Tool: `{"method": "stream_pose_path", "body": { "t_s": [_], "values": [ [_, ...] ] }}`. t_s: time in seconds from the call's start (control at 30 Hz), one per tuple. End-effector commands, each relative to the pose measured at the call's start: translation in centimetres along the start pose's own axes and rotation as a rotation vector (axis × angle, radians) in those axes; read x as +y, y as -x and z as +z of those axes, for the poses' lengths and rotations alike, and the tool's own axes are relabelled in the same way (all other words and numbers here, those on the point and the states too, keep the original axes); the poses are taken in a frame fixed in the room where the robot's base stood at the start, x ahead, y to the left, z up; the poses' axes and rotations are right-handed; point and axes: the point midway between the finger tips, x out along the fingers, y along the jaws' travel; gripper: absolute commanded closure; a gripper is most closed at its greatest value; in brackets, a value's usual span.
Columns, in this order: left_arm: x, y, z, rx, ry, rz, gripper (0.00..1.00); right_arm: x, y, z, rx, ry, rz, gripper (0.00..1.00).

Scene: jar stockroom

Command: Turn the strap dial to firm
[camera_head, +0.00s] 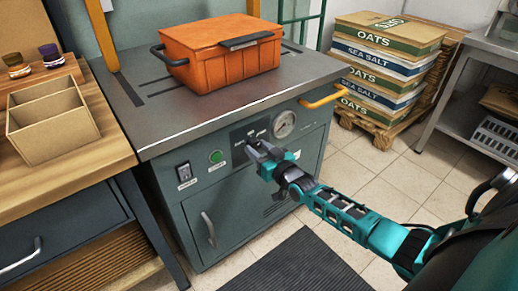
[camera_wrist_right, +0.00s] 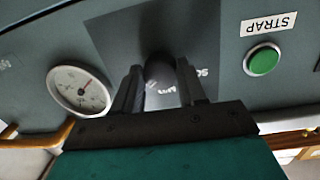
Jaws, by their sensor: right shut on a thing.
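The strap dial (camera_wrist_right: 160,72) is a dark knob on a dark plate on the machine's grey-green front panel. My right gripper (camera_head: 259,150) reaches the panel, and in the right wrist view its two fingers (camera_wrist_right: 160,92) stand on either side of the dial, closed on it. The gripper mostly hides the dial in the head view. The small lettering on the plate is partly covered and upside down in the wrist view, so I cannot tell the setting the dial points to. My left gripper is not in view.
A green button (camera_head: 216,156), labelled STRAP in the wrist view, and a round gauge (camera_head: 284,124) flank the dial. A power switch (camera_head: 184,174) is further left. An orange crate (camera_head: 222,52) sits on the machine top (camera_head: 190,117). A yellow handle (camera_head: 322,98) juts out at right.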

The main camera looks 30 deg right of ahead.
Motion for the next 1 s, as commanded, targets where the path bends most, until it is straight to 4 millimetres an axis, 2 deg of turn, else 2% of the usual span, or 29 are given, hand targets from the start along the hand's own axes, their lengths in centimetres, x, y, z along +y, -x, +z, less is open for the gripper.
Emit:
{"method": "stream_pose_path", "body": {
  "t_s": [0.33,0.83,0.87,1.0],
  "values": [
    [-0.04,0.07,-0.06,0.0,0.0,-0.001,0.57,-0.02,0.01,0.02,-0.007,-0.128,-0.007,0.89],
    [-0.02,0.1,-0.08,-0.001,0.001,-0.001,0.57,-0.03,0.02,0.02,-0.008,-0.149,-0.008,0.89],
    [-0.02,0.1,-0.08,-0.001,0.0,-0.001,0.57,-0.03,0.01,0.02,-0.008,-0.149,-0.008,0.58],
    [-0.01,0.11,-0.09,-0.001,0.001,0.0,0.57,-0.03,0.02,0.02,-0.008,-0.148,-0.008,0.45]
  ]
}}
